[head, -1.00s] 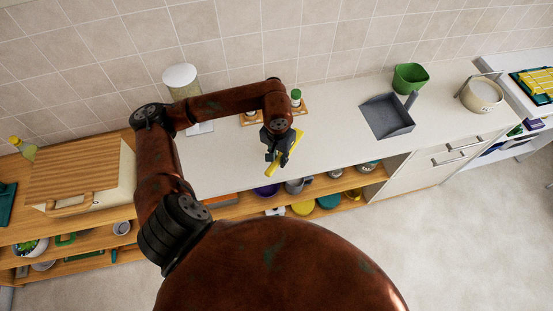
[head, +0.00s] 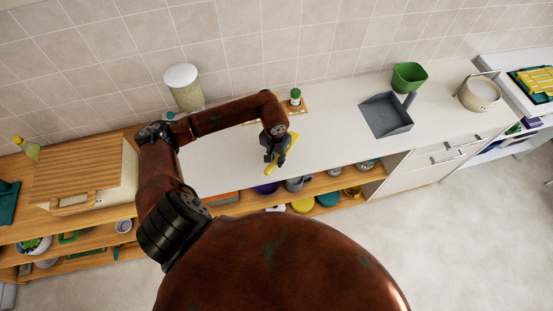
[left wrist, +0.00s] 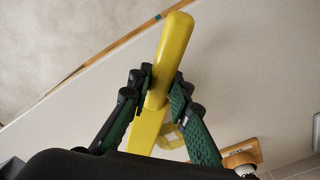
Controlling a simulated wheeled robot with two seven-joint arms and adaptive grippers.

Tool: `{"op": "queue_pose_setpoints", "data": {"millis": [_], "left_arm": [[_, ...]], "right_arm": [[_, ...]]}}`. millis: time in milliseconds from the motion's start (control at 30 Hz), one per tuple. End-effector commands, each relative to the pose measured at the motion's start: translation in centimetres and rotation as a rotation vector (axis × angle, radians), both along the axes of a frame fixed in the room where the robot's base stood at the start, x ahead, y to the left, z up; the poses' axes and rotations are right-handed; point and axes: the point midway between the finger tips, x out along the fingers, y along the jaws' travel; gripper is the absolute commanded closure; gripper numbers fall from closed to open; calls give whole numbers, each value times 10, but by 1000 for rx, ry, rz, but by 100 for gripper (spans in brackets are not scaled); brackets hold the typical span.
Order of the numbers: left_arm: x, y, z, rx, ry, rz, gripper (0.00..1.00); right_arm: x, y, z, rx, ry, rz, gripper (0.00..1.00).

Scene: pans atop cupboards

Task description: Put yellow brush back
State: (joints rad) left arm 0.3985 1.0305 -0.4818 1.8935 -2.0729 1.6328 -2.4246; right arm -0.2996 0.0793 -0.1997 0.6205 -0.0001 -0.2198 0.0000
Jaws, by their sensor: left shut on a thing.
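The yellow brush (head: 283,156) is held over the white counter (head: 330,134) in the head view. My left gripper (head: 276,155) is shut on it. In the left wrist view the brush (left wrist: 172,60) lies between the two dark green fingers of the left gripper (left wrist: 160,95), with its rounded end pointing up and beyond the fingers. How high it hangs above the counter is hard to tell. My right gripper is not in view.
A grey dustpan-like tray (head: 386,115) and a green pot (head: 409,77) stand to the right. A small green-capped bottle (head: 295,97) sits on a wooden board behind the gripper. A tall jar (head: 184,88) stands at the back left. Shelves below hold bowls and cups.

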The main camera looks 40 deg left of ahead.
Motion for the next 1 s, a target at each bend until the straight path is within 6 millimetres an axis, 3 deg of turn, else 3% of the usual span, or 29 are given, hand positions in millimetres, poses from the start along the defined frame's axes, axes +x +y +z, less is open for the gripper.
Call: {"op": "queue_pose_setpoints", "data": {"millis": [67,100,333,733,1000], "left_arm": [[0,0,-3,1,-1,0,100],[0,0,-3,1,0,0,81],[0,0,-2,0,0,0,65],[0,0,4,0,-2,0,65],[-1,1,54,3,-5,-2,65]], "right_arm": [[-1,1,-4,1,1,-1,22],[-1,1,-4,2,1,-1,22],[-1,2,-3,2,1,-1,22],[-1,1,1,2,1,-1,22],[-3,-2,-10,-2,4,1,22]]}}
